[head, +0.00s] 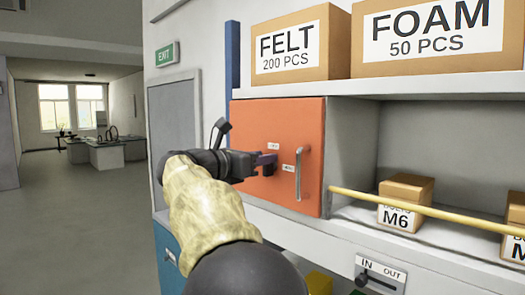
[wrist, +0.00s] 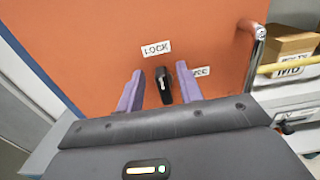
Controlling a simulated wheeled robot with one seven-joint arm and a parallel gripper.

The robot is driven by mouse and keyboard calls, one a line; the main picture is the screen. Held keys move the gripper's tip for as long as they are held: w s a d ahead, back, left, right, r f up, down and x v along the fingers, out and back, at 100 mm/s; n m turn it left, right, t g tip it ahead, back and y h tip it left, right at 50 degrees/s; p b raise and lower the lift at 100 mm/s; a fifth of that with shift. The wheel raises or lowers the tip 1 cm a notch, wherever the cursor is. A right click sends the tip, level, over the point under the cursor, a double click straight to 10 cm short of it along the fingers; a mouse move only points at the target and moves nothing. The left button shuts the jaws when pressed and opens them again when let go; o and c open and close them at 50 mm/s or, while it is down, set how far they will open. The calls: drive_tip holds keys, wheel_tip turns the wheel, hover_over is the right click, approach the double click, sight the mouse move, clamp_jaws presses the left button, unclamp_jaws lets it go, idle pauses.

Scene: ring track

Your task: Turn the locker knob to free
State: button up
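The locker has an orange door (head: 252,112), which fills much of the wrist view (wrist: 90,50). A small black knob (wrist: 166,92) with a white mark sits on it. A "LOCK" label (wrist: 156,49) is just above the knob, and the knob's long side runs nearly upright toward it. A second label (wrist: 202,71), partly hidden by a finger, is to the right. My gripper (wrist: 160,69) is open, one purple finger on each side of the knob, with visible gaps. In the head view my gripper (head: 266,161) is at the door and hides the knob.
A metal bar handle (head: 298,172) stands on the door's right part. A yellow rail (head: 430,211) crosses the open shelf with an M6 box (head: 404,190) to the right. FELT (head: 300,45) and FOAM (head: 437,40) boxes are above. An IN/OUT slider (head: 380,279) is below.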

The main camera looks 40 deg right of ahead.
drive_tip(key=shift+d, duration=0.45)
clamp_jaws()
